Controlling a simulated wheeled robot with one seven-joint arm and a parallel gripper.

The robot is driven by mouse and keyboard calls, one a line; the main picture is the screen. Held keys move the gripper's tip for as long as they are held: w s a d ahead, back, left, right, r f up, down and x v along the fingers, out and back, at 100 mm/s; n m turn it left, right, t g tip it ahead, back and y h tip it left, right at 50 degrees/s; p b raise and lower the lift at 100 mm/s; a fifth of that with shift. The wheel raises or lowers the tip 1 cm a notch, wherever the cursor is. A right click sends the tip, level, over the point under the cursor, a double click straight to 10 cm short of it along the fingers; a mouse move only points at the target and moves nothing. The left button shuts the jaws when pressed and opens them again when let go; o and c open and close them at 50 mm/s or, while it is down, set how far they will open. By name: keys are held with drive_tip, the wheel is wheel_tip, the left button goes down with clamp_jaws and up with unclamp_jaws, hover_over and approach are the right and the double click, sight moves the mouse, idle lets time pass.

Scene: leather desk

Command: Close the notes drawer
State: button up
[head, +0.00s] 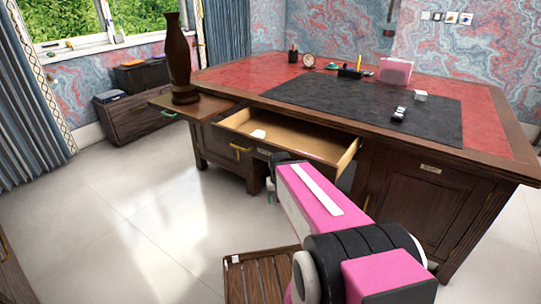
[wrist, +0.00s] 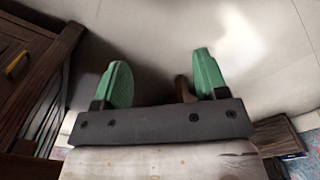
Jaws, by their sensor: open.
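One wide drawer (head: 300,142) of the desk stands pulled out, with its pale wooden inside showing. A small white item lies in it toward the left. A small label is on its front, too small to read, so I cannot confirm it is the notes drawer. My arm covers part of the drawer's front in the head view. In the wrist view, my gripper (wrist: 162,82) has its two green fingers spread apart with nothing held between them. The gripper's fingers are not clearly visible in the head view.
A pull-out board (head: 215,104) bears a tall brown vase (head: 179,60) left of the drawer. The desk top (head: 480,95) holds a black mat, a clock and a pink box. A slatted wooden piece (head: 255,275) stands low at the front. Floor (head: 130,200) is clear at left.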

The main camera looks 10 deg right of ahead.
drive_tip(key=shift+w, duration=0.2)
drive_tip(key=c, duration=0.5)
drive_tip(key=shift+w+a+f+n+h, duration=0.15)
drive_tip(key=shift+w+n+h, duration=0.2)
drive_tip(key=shift+n, duration=0.25)
drive_tip(key=c, duration=0.5)
drive_tip(key=w+a+n+h, duration=0.1)
drive_tip(key=w+n, duration=0.1)
drive_tip(key=w+a+n+h, duration=0.1)
drive_tip(key=w+n+h, duration=0.1)
drive_tip(key=n, duration=0.1)
drive_tip(key=w+a+n+t+h, duration=0.1)
drive_tip(key=w+n, duration=0.1)
drive_tip(key=shift+w+r+h, duration=0.2)
drive_tip(key=shift+r+h, duration=0.1)
drive_tip(key=shift+h, duration=0.05)
clamp_jaws()
drive_tip(key=n+t+h, duration=0.7)
drive_tip(key=n+t, duration=0.5)
drive_tip(key=n, duration=0.7)
approach(228, 135)
drive_tip(key=x, duration=0.7)
drive_tip(key=shift+w+d, duration=0.2)
drive_tip(key=shift+w, duration=0.05)
